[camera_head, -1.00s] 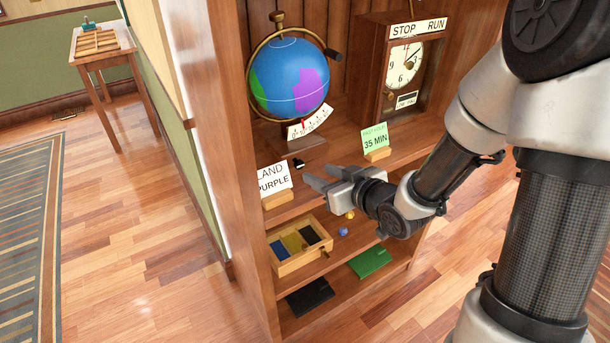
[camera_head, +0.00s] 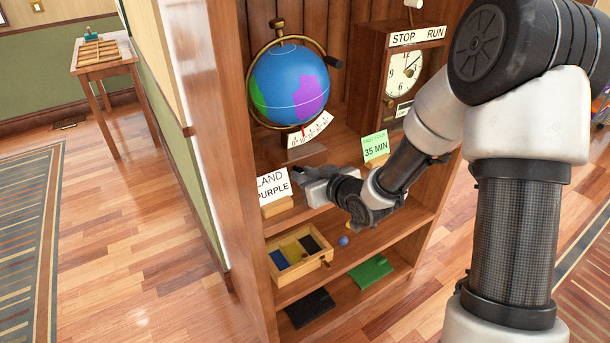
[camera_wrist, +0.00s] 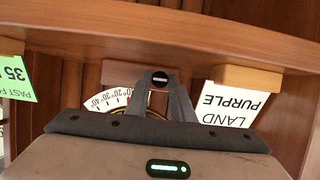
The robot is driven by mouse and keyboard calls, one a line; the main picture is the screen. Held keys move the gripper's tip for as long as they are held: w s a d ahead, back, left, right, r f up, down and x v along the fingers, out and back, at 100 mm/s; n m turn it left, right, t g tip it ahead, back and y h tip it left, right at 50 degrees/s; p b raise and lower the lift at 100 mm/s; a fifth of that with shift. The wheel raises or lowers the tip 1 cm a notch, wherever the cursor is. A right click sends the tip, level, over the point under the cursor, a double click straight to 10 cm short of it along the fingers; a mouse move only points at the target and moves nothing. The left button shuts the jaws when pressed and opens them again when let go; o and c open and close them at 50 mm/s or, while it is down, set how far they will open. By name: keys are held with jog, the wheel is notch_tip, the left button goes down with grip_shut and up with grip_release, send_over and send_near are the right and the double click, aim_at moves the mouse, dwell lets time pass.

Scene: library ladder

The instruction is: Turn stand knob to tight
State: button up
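The globe (camera_head: 289,84) stands on the upper shelf in a brass ring, with a white degree scale (camera_head: 312,130) at its base. The stand knob (camera_wrist: 159,80) is a small dark round knob with a pale line across its face, below the scale. In the wrist view it sits between my fingertips, which appear to touch it on both sides. My gripper (camera_head: 303,173) reaches in from the right at the shelf's front edge and hides the knob in the head view. The scale (camera_wrist: 108,101) also shows partly behind my fingers in the wrist view.
A "LAND PURPLE" card (camera_head: 273,185) stands close left of my gripper. A green "35 MIN" card (camera_head: 375,146) and a STOP/RUN clock (camera_head: 404,70) are to the right. A compartment box (camera_head: 300,257) sits on the shelf below.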

grip_shut()
jog(key=shift+d+r+m+y+p, duration=0.25)
jog(key=shift+m+p, duration=0.25)
jog(key=shift+p, duration=0.55)
jog(key=shift+w+m+g+y+p, duration=0.1)
jog(key=shift+m+g+y+p, duration=0.55)
jog(key=shift+p, duration=0.5)
jog(key=shift+f+m, duration=0.3)
jog(key=shift+m, duration=0.05)
jog(key=o, duration=0.6)
grip_release()
